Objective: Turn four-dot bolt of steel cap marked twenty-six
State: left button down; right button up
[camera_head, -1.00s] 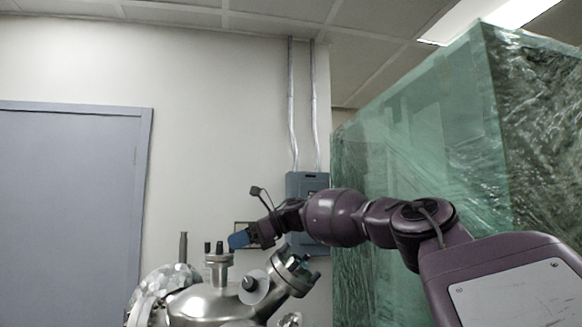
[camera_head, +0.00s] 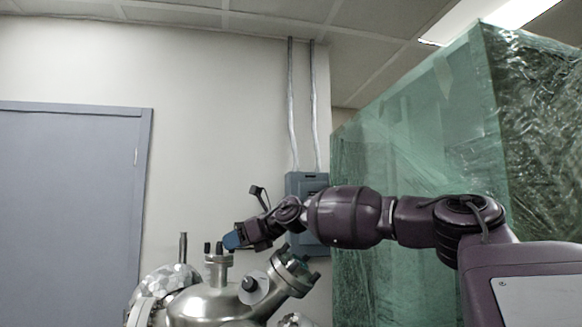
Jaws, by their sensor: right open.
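A steel vacuum vessel (camera_head: 212,305) stands at the bottom centre, with several flanged ports. A short upright port (camera_head: 218,262) on its top carries dark bolts (camera_head: 213,247). An angled port (camera_head: 292,271) with dark bolts rises to the right. The cap's number and the bolts' dots are too small to read. My right gripper (camera_head: 232,240), with blue fingertips, comes in from the right, just above and beside the upright port's bolts. It is open and I see nothing held in it. I cannot tell whether it touches a bolt. My left gripper is not in view.
A faceted metallic part (camera_head: 168,283) and an upright rod (camera_head: 183,247) are at the left. A grey electrical box (camera_head: 308,184) hangs on the wall. A green plastic-wrapped enclosure (camera_head: 420,140) fills the right.

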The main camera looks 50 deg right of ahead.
jog(key=shift+a+m+h+b, duration=0.15)
jog(key=shift+m+h+b, duration=0.05)
jog(key=shift+m+h, duration=0.9)
jog(key=shift+a+m+h+b, duration=0.2)
jog(key=shift+m+h, duration=0.7)
jog(key=shift+h, duration=0.4)
